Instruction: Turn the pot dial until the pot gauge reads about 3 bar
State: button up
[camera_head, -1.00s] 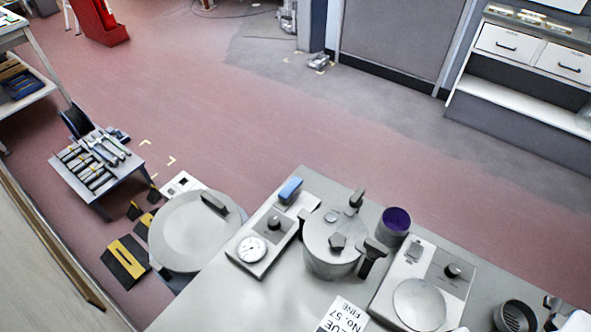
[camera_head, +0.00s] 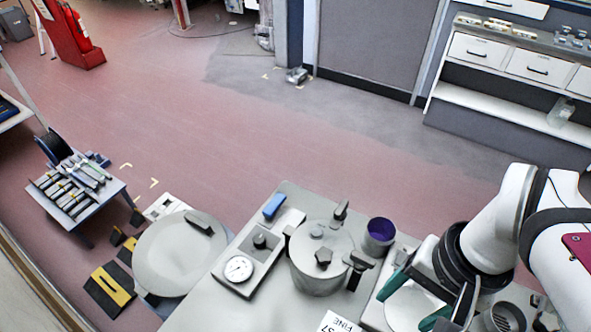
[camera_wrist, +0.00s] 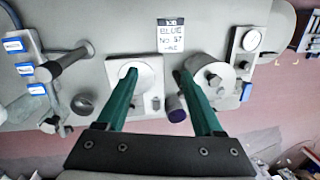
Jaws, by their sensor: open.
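The pot gauge (camera_head: 238,268), a white round face, sits on a grey panel left of the pot (camera_head: 320,262). Its needle is too small to read. The black pot dial (camera_head: 262,241) is on the same panel, behind the gauge. The gauge also shows at the upper right in the wrist view (camera_wrist: 252,40). My gripper (camera_head: 415,300) is open, with teal fingers, above the right-hand panel and its round plate, well to the right of the dial. In the wrist view my gripper (camera_wrist: 157,73) has nothing between its fingers; its right finger partly covers the pot.
The pot's side handle sticks out between the gauge panel and my gripper. A purple-topped cup (camera_head: 380,232) stands behind the right-hand panel. A printed sign (camera_head: 338,322) lies at the front. A large round disc (camera_head: 180,255) is left of the gauge panel.

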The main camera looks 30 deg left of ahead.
jog(key=w+a+n, duration=0.4)
jog(key=w+a, duration=0.3)
jog(key=a, duration=0.1)
jog(key=n+h, duration=0.1)
jog(key=n, duration=0.7)
send_over(259, 239)
jog(key=d, duration=0.1)
notch_tip(259, 239, down, 6)
jog(key=shift+n, duration=0.3)
jog(key=f, duration=1)
jog(key=a+f, duration=0.1)
jog(key=f, duration=0.3)
jog(key=shift+f, duration=1)
grip_shut()
